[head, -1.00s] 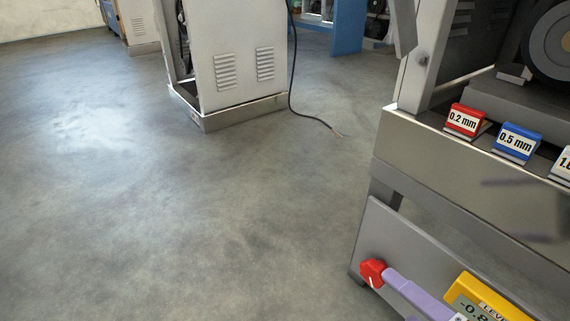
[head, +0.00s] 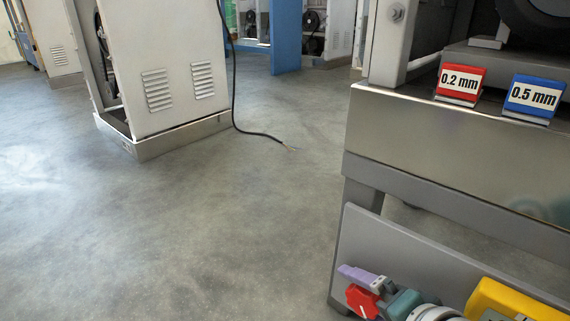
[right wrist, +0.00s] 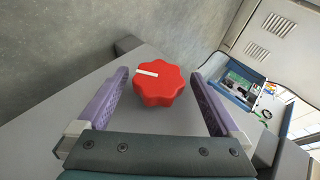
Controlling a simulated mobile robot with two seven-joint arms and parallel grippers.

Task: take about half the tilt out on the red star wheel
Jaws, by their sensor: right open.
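The red star wheel (head: 362,300) sits on the grey panel low on the machine at the right. In the right wrist view the wheel (right wrist: 160,88) is a lobed red knob with a white pointer mark toward its upper left. My right gripper (head: 364,284) has purple fingers and a teal body. In the right wrist view its fingers (right wrist: 160,76) stand open on either side of the wheel, with gaps on both sides. The yellow level display (head: 515,300) is partly cut off and covered; I cannot read its number. My left gripper is not in view.
A red 0.2 mm block (head: 460,82) and a blue 0.5 mm block (head: 534,97) stand on the machine's ledge above. A white cabinet (head: 165,65) and a loose black cable (head: 236,105) are farther back. The floor (head: 200,220) at left is open.

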